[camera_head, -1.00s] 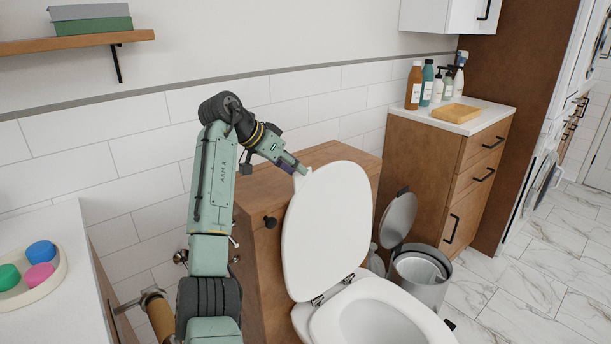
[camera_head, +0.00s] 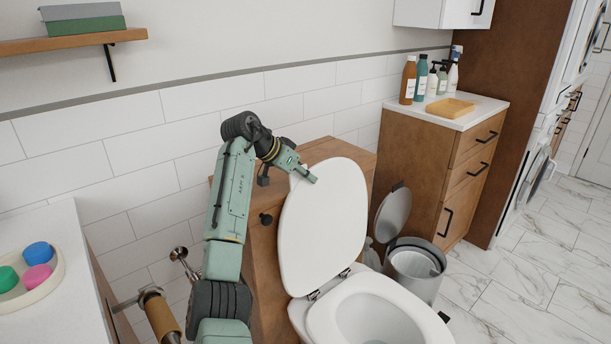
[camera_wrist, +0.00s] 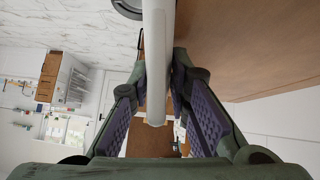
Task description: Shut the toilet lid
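The white toilet lid (camera_head: 323,225) stands raised, close to upright, hinged at the back of the toilet (camera_head: 375,320). My gripper (camera_head: 303,176) is at the lid's upper left edge, and one finger shows across the lid's front face. In the wrist view, the lid's edge (camera_wrist: 158,60) runs as a white strip between my two purple-padded fingers (camera_wrist: 160,105). The fingers stand apart, one on each side of the lid, with gaps beside its near end. Whether the fingertips touch the lid is hard to tell.
A wooden cabinet (camera_head: 262,250) stands right behind the lid. An open metal bin (camera_head: 415,270) is to the right of the toilet, beside a wooden drawer unit (camera_head: 425,170). A counter (camera_head: 55,300) with a tray lies at the left. A paper roll holder (camera_head: 158,310) is low at left.

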